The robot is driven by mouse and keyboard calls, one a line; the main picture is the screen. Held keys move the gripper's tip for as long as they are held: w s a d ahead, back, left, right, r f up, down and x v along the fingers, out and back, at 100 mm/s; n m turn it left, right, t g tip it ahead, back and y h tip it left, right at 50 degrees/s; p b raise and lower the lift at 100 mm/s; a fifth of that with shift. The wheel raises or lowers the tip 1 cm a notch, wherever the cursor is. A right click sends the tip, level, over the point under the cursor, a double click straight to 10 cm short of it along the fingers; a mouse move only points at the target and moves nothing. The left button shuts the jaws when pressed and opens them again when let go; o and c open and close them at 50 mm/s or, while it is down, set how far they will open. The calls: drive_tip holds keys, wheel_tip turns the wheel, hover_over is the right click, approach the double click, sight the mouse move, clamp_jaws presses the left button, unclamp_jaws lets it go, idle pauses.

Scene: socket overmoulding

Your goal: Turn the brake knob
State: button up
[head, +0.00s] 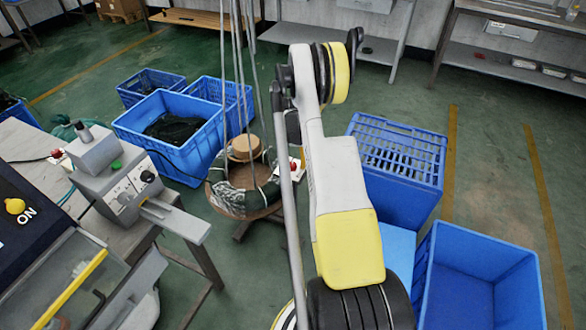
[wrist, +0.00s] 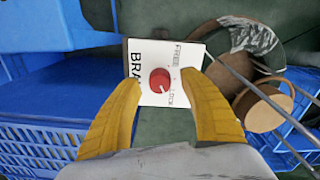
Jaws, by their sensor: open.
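The brake knob (wrist: 160,79) is a round red knob on a white plate (wrist: 143,55) marked BRAKE, FREE and LOCK. In the wrist view, a small white mark at its lower right edge appears to point towards LOCK. My gripper (wrist: 161,84) has two yellow fingers, open and empty. The knob shows in the gap between the fingertips, and I cannot tell how far beyond them it is. In the head view the red knob (head: 293,166) is small, beside the wooden reel stand, partly hidden by my arm. My gripper is not visible there.
The reel stand (head: 232,209) carries a dark coil and a wooden hub, with thin rods or cables rising near it. Blue crates (head: 401,160) stand to the right and left. A workbench with a grey machine (head: 130,188) is at the left. Green floor shows between them.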

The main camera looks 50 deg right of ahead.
drive_tip(key=shift+f, duration=0.4)
clamp_jaws()
drive_tip(key=n, duration=0.5)
drive_tip(key=shift+n, duration=0.3)
drive_tip(key=n, duration=0.6)
idle(0.5)
